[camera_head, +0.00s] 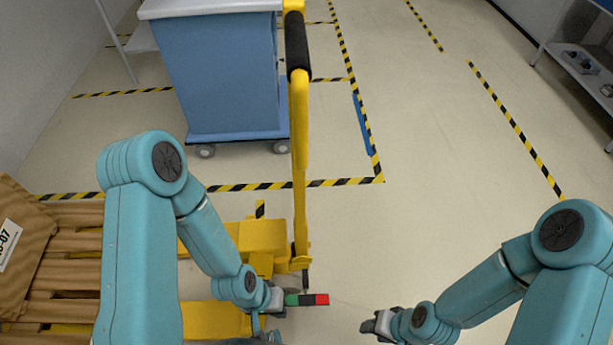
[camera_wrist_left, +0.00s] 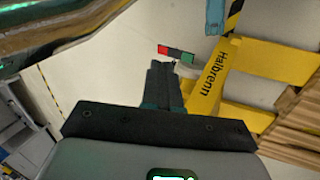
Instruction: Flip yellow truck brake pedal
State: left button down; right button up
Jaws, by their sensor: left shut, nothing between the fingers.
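The yellow truck (camera_head: 262,240) stands at the lower centre of the head view, with its tall handle upright. Its brake pedal (camera_head: 308,299) is a short bar with green, dark and red sections, low at the foot of the handle. The green end is left and the red end right. In the left wrist view the pedal (camera_wrist_left: 176,52) lies just beyond the tips of my left gripper (camera_wrist_left: 164,66). That gripper is shut and empty; I cannot tell whether it touches the pedal. My right gripper (camera_head: 370,326) is right of the pedal, apart from it; its jaws are unclear.
A blue cart (camera_head: 222,80) stands behind the truck. A shelf (camera_head: 580,70) is at the far right. The floor right of the truck is clear, with yellow-black tape lines.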

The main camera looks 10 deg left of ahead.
pick_arm(q)
jog(key=w+d+f+m+g+b, duration=0.1)
jog(key=d+f+m+b, duration=0.1)
jog(key=f+b, duration=0.25)
jog(key=w+d+f+m+b, duration=0.1)
jog(key=w+f+m+b, duration=0.15)
jog(key=f+b, duration=0.2)
jog(key=m+y+b, duration=0.6)
jog(key=m+b, duration=0.6)
jog(key=b, duration=0.5)
send_over(294, 301)
jog(key=w+d, duration=0.1)
jog(key=d, duration=0.2)
notch_tip(294, 301, down, 20)
jog(key=shift+f, duration=0.15)
jog(key=f+b, duration=0.1)
jog(key=f, duration=0.3)
jog(key=a+f+b, duration=0.1)
jog(key=f+b, duration=0.1)
jog(key=f, duration=0.3)
jog(key=a+f+b, duration=0.1)
jog(key=f+b, duration=0.1)
jog(key=f, duration=0.2)
jog(key=shift+s+a+f, duration=0.25)
jog(key=shift+s+f, duration=0.05)
jog(key=shift+s, duration=0.05)
